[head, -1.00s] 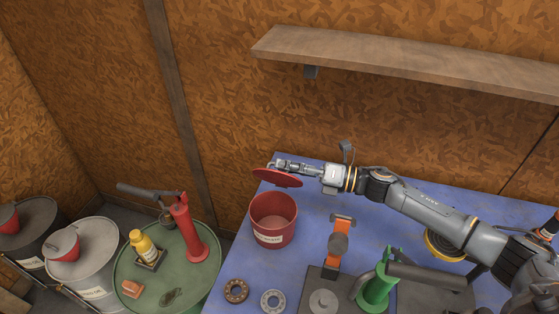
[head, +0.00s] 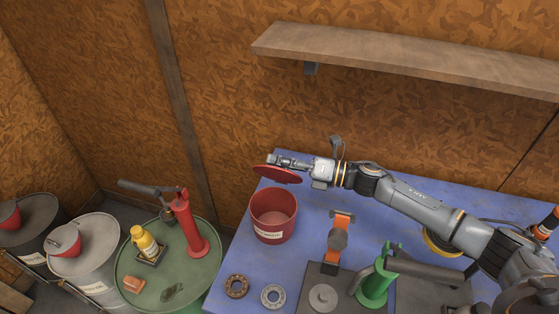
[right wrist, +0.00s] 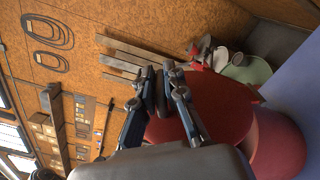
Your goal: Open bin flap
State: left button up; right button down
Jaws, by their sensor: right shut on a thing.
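The red bin (head: 273,221) stands on the blue table near its left edge, and its inside shows from above. Its red round lid (head: 276,175) is off the opening, held tilted above and behind the bin. My right gripper (head: 277,162) is shut on the lid near its upper side. In the right wrist view the lid (right wrist: 222,108) fills the space by the fingers (right wrist: 160,92), with the bin (right wrist: 278,148) beyond it. Where the fingers grip the lid is partly hidden by the fingers. My left gripper is not in view.
An orange tool (head: 338,240), a green pump (head: 377,282) and two rings (head: 236,286) lie on the blue table (head: 240,262). A green drum (head: 196,275) with a red pump (head: 187,228) stands to the left. A wooden shelf (head: 400,60) juts from the wall above.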

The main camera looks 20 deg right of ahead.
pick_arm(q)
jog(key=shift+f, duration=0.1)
pick_arm(e)
jog(key=shift+w+d, duration=0.25)
pick_arm(q)
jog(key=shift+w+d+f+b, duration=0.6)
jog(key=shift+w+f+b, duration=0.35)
jog(key=shift+b, duration=0.1)
pick_arm(e)
jog(key=w+d+f+m, duration=0.1)
jog(key=w+d+m, duration=0.3)
jog(key=w+m, duration=0.2)
jog(key=shift+m, duration=1.2)
jog(key=shift+w+d+f, duration=0.1)
jog(key=c, duration=1.4)
grip_release()
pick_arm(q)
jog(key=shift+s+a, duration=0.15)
pick_arm(e)
jog(key=shift+d, duration=0.1)
